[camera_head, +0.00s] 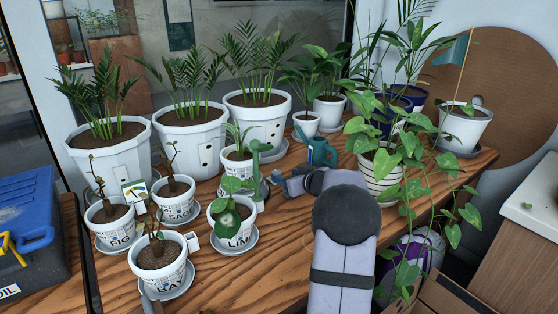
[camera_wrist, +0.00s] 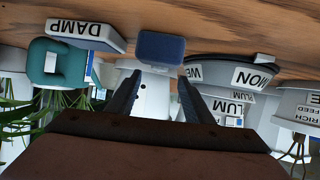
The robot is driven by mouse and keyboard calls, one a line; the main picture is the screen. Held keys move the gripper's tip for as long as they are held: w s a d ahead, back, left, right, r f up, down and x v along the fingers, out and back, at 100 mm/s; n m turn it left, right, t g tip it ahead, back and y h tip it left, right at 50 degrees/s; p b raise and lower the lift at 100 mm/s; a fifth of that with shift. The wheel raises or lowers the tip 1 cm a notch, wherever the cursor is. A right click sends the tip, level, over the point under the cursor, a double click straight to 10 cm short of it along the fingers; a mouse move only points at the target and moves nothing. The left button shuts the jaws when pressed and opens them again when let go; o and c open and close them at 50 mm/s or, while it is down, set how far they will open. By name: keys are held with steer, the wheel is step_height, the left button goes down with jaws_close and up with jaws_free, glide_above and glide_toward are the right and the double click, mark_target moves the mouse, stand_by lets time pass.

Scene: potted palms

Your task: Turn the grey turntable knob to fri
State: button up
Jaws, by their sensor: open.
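My gripper (camera_wrist: 160,77) is open, its two dark fingers apart with nothing seen held between them. In the head view my gripper (camera_head: 291,184) is low over the table, right of the small pots, partly hidden by my arm. In the wrist view, which looks upside down, a dark grey round body (camera_wrist: 215,73) with white labels reading "MON" and "WE" lies just right of the fingers. A blue-grey rounded block (camera_wrist: 160,47) is just beyond the fingertips; I cannot tell whether it is the knob. No "fri" label is readable.
A box marked "DAMP" (camera_wrist: 88,35) and a teal watering can (camera_wrist: 62,62) are left of the fingers in the wrist view. Small labelled pots, including a sage pot (camera_head: 176,207) and a bay pot (camera_head: 165,276), crowd the left. Bare wooden table (camera_head: 262,272) lies in front.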

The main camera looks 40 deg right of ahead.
mark_target(278, 173)
steer(key=shift+s+d+r+n+y+p, duration=0.25)
steer(key=shift+n+y+p, duration=0.05)
steer(key=shift+n+p, duration=0.1)
steer(key=shift+f, duration=0.1)
steer(key=shift+w, duration=0.1)
steer(key=shift+p+x, duration=1)
steer(key=shift+x, duration=2.55)
steer(key=shift+c, duration=0.4)
steer(key=c, duration=1)
